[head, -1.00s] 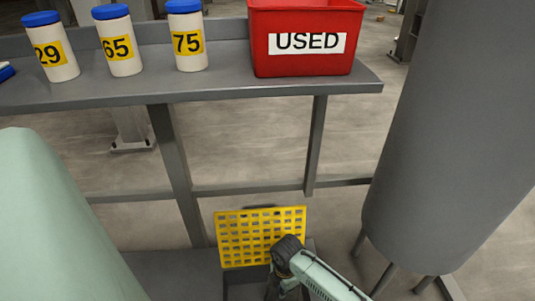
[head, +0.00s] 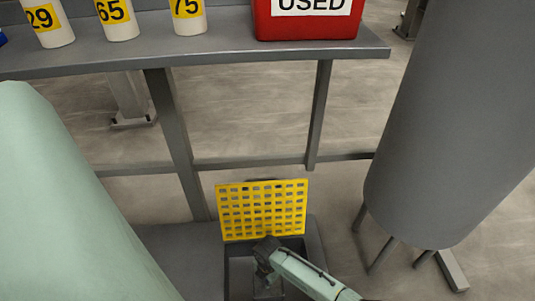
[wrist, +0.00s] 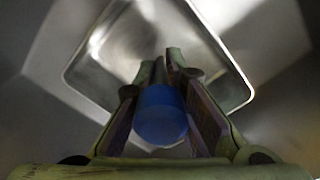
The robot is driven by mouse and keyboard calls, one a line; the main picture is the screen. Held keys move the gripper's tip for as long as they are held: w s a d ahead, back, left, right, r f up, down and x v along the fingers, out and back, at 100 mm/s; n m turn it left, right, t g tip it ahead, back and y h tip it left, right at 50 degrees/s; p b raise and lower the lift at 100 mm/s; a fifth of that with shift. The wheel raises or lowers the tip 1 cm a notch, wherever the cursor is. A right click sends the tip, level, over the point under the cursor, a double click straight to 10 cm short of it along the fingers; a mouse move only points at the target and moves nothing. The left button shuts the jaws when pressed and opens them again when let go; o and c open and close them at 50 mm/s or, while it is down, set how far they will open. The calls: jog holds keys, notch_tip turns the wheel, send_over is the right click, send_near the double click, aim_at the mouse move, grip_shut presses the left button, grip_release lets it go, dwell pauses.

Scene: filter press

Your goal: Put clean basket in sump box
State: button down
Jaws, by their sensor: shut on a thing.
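The sump box (head: 312,245) is a dark grey open box low in the head view, with its yellow grid lid (head: 262,210) standing up at the back. My gripper (head: 265,286) is at the box opening, in front of the lid and pointing down. In the wrist view my gripper (wrist: 165,75) is shut, with a round blue knob (wrist: 160,115) between its fingers. I take this as the handle of the clean basket. A pale metal rectangle with a rounded rim lies beyond the fingers; I cannot tell whether it is the basket or the box floor.
A grey shelf (head: 220,50) above carries a red bin (head: 305,25) marked USED and white jars numbered 29 (head: 48,25), 65 (head: 117,20) and 75 (head: 188,17). A grey tank (head: 440,120) on legs stands right. A pale green rounded body is at left.

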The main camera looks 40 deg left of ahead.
jog(key=shift+f, duration=0.1)
jog(key=shift+f, duration=0.15)
jog(key=c, duration=1.6)
grip_release()
jog(key=shift+c, duration=0.2)
notch_tip(320, 180, up, 12)
jog(key=shift+r+p, duration=0.15)
jog(key=shift+p, duration=0.75)
